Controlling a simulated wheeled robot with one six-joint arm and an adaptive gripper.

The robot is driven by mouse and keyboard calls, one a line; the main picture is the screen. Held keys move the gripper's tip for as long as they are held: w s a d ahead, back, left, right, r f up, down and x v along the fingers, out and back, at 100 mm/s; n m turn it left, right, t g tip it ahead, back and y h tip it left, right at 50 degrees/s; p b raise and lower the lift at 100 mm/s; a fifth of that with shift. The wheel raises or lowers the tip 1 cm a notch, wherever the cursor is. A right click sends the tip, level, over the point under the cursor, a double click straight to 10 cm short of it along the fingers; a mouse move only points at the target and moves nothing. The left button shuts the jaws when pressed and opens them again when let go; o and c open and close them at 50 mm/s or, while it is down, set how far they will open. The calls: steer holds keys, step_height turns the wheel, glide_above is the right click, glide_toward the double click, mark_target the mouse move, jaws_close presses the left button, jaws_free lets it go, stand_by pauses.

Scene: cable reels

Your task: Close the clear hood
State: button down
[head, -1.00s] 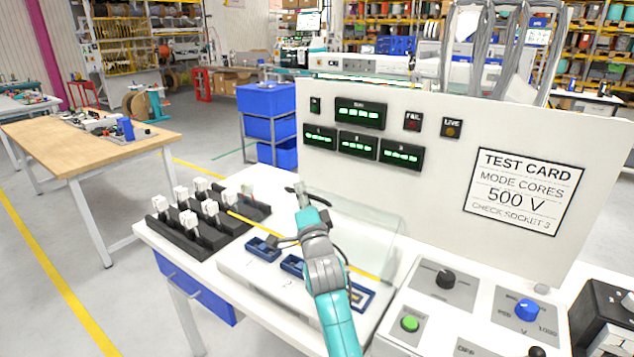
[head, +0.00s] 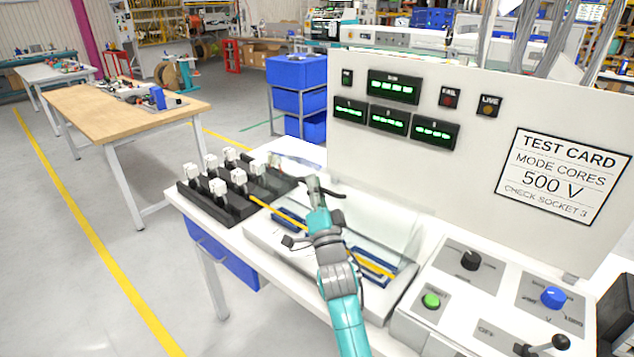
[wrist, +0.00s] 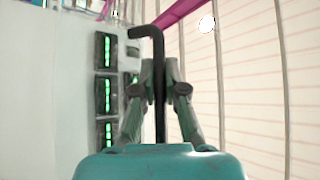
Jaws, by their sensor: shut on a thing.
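The clear hood (head: 385,220) stands over the white test fixture (head: 268,240) in the head view. My gripper (head: 314,187) is above the hood area, with my arm crossing in front of the bar. In the wrist view my gripper (wrist: 159,78) is shut on a black bent rod (wrist: 148,32), upright between the fingers. I cannot tell whether the rod or arm touches the hood.
A black rack (head: 215,207) with several white connectors stands left of the fixture. The upright panel (head: 400,165) with green displays rises behind. A control box with a green button (head: 431,300), knobs and a lever (head: 560,342) is at right.

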steer(key=s+a+f+n+y, duration=0.3)
steer(key=s+f+n+y, duration=0.1)
steer(key=shift+f+n, duration=0.15)
steer(key=shift+n, duration=0.25)
stand_by(0.4)
steer(key=c, duration=1.5)
jaws_free()
steer(key=v, duration=1.2)
steer(key=shift+f, duration=0.15)
